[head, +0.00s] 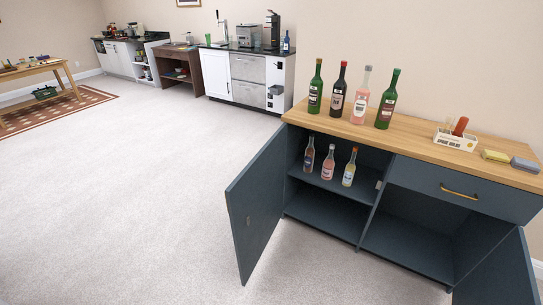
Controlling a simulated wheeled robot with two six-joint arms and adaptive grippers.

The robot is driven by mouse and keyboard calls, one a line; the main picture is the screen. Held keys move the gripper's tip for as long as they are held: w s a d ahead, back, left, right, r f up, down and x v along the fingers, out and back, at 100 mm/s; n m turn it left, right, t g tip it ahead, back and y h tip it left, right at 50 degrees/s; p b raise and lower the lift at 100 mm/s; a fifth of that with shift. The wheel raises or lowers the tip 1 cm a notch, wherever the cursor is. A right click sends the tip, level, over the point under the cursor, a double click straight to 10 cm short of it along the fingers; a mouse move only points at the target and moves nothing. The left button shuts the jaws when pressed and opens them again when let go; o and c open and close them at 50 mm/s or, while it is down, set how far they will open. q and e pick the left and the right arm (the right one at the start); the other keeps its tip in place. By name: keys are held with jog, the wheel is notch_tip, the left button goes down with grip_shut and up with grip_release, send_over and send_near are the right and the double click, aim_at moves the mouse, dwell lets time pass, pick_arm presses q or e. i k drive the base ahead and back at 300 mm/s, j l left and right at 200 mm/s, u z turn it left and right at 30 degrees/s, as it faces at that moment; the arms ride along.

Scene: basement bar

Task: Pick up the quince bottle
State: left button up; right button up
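Several bottles stand in view, and their labels are too small to read, so I cannot tell which is the quince bottle. On the cabinet top are a green bottle (315,87), a dark bottle with a red cap (338,91), a pink bottle (360,96) and another green bottle (386,101). On the shelf inside the cabinet stand a dark bottle (308,156), a pink bottle (328,164) and a pale yellowish bottle with an orange cap (349,169). All stand upright. Neither of my grippers is in view.
The blue cabinet (372,205) has its left door (256,206) and right door (501,275) swung open. A white caddy (455,138), a yellow block (495,156) and a grey block (525,164) sit on its wooden top. Open carpet (150,200) lies left. Counters line the back wall.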

aim_at(310, 152)
jog(key=i+l+u, duration=0.4)
jog(key=l, duration=0.15)
jog(key=i+l+u, duration=0.2)
jog(key=l+u, duration=0.2)
jog(key=l, duration=0.2)
jog(key=i+l+u, duration=0.25)
jog(key=l, duration=0.15)
jog(key=k+j, duration=0.05)
